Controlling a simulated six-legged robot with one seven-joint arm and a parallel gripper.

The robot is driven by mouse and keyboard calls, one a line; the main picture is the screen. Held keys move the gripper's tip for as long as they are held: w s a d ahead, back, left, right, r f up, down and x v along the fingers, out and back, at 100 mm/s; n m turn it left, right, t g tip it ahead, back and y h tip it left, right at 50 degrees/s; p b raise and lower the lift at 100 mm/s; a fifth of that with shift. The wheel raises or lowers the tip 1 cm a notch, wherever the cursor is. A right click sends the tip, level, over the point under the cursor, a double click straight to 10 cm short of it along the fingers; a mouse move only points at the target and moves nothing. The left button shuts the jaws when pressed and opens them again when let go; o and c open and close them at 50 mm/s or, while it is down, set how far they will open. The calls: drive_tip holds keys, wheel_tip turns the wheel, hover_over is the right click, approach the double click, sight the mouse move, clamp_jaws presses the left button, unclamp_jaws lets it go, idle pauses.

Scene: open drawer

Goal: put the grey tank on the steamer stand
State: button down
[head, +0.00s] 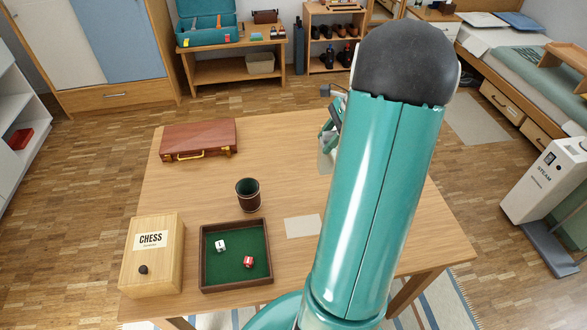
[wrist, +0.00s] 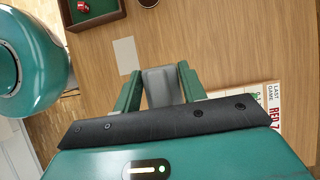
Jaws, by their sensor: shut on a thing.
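My gripper (wrist: 160,78) is shut on the grey tank (wrist: 162,90), which sits between its two green fingers in the wrist view. In the head view my gripper (head: 330,132) is partly hidden behind my arm, over the table's far right part. A pale grey bit of the tank (head: 324,162) shows below it there. I cannot tell whether the tank touches the table. The steamer stand (head: 540,182), a white upright body marked STEAM with a grey base, stands on the floor at the right edge, apart from the table.
The wooden table (head: 190,190) holds a brown case (head: 198,139), a dark cup (head: 248,194), a dice tray (head: 204,262), a chess box (head: 152,255) and a pale card (head: 303,226). A printed sheet (wrist: 268,100) lies near my gripper. Floor is clear between table and stand.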

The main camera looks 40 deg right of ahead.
drive_tip(key=w+a+r+x, duration=0.1)
drive_tip(key=x, duration=1.2)
drive_tip(key=shift+w+a, duration=0.15)
drive_tip(key=shift+a, duration=0.05)
drive_tip(key=shift+f, duration=0.25)
drive_tip(key=c, duration=0.8)
unclamp_jaws()
drive_tip(key=v, duration=1.2)
drive_tip(key=shift+r, duration=0.15)
